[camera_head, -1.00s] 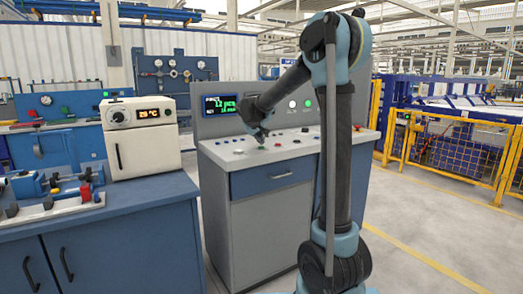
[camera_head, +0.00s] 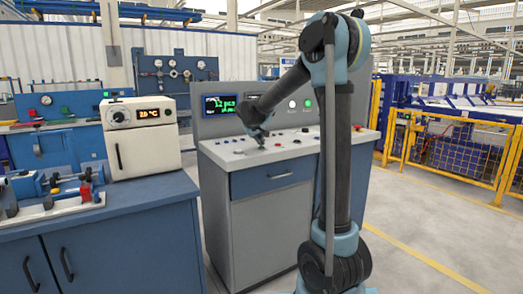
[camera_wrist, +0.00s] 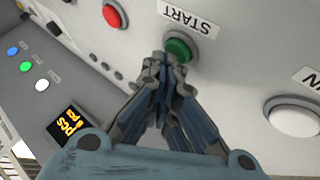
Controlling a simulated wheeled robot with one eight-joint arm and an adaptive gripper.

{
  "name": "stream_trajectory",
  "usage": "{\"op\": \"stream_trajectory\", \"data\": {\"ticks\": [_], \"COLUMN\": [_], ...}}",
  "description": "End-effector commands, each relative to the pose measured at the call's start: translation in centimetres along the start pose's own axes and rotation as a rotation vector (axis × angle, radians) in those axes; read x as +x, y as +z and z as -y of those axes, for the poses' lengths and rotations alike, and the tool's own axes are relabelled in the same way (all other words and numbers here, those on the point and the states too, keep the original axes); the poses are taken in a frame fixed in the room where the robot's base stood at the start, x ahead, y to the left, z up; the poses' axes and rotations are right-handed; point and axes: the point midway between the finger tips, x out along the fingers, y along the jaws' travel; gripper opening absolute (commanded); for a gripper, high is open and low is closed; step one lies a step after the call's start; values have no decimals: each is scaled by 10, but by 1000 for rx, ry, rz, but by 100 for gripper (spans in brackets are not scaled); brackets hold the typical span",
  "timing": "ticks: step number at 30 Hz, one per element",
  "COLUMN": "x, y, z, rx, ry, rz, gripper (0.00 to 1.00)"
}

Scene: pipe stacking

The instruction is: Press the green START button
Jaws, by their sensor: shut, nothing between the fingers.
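The green START button (camera_wrist: 179,48) sits on the sloped grey panel in the wrist view, under an upside-down START label (camera_wrist: 188,19). My gripper (camera_wrist: 164,62) is shut and empty, its fingertips right at the near edge of the green button. Whether the tips touch the button cannot be told. In the head view my gripper (camera_head: 260,145) is low over the control panel top (camera_head: 225,149), and it hides the green button there.
A red button (camera_wrist: 112,15) and a large white button (camera_wrist: 294,118) flank the green one in the wrist view. The console display (camera_head: 220,104) stands behind my gripper. A blue workbench with an oven (camera_head: 140,137) stands to the left.

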Motion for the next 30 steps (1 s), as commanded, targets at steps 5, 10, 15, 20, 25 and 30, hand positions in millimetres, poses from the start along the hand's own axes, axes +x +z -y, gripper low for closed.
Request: {"op": "stream_trajectory", "data": {"ticks": [5,10,15,20,25,30], "x": [1,2,2,1,-3,-8], "y": [1,2,2,1,-1,-5], "z": [1,2,1,1,-2,-6], "rx": [0,0,0,0,0,0], "ry": [0,0,0,0,0,0], "rz": [0,0,1,1,1,0], "gripper": [0,0,0,0,0,0]}}
